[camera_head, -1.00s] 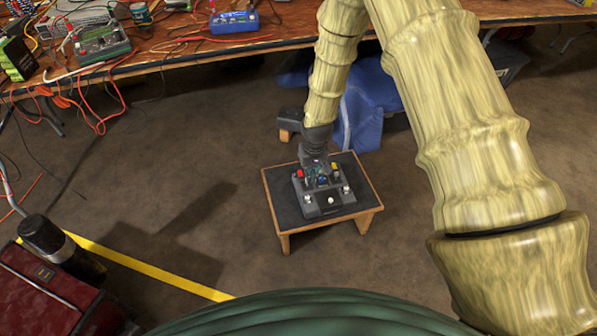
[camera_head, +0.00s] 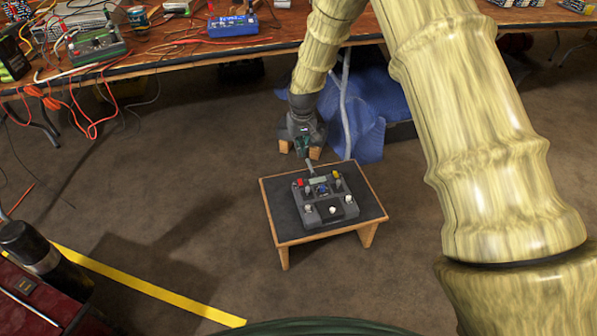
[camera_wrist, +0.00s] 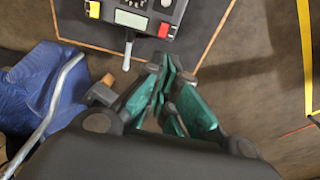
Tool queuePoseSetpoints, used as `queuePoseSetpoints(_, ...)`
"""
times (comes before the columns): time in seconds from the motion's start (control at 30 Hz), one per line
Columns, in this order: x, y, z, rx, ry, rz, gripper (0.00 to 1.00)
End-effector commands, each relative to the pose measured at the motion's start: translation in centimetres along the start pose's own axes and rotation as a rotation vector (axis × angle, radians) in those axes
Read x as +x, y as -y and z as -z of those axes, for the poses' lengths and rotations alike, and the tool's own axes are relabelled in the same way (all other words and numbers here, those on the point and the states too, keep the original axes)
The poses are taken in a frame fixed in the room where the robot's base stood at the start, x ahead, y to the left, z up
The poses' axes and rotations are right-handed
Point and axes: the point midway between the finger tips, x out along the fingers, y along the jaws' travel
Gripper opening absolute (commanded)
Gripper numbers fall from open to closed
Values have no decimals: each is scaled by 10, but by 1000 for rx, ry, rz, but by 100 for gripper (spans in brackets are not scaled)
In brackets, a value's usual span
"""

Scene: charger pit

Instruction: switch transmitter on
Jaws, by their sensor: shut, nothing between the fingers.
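The transmitter (camera_head: 325,199) is a dark grey box on a small black-topped stand. It has a red and a yellow block, a small display and several pale knobs. A grey lever (camera_head: 311,166) sticks out from its far edge; it also shows in the wrist view (camera_wrist: 128,52). My gripper (camera_head: 304,150) is just beyond the far edge of the stand. In the wrist view, its teal fingers (camera_wrist: 169,78) are shut and empty, to the right of and below the lever, apart from it. The transmitter is cut off at the top there.
The stand (camera_head: 279,228) has a wooden rim and legs on brown carpet. A blue cloth (camera_head: 365,135) and a grey tube (camera_head: 346,115) lie behind it. A cluttered workbench (camera_head: 150,62) spans the back. A dark red case (camera_head: 30,300) stands at lower left.

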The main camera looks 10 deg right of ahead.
Motion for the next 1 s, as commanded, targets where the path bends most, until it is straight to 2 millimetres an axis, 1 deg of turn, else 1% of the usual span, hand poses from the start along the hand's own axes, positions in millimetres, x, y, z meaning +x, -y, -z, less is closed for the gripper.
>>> queuePoseSetpoints(0.17, 11, 0, -1, 0, 1, 0, 0)
queuePoseSetpoints(0.27, 24, 0, -1, 0, 1, 0, 0)
queuePoseSetpoints(0.8, 112, 0, -1, 0, 1, 0, 0)
queuePoseSetpoints(0.9, 125, 0, -1, 0, 1, 0, 0)
queuePoseSetpoints(1.0, 133, 0, 0, 0, 0, 0, 0)
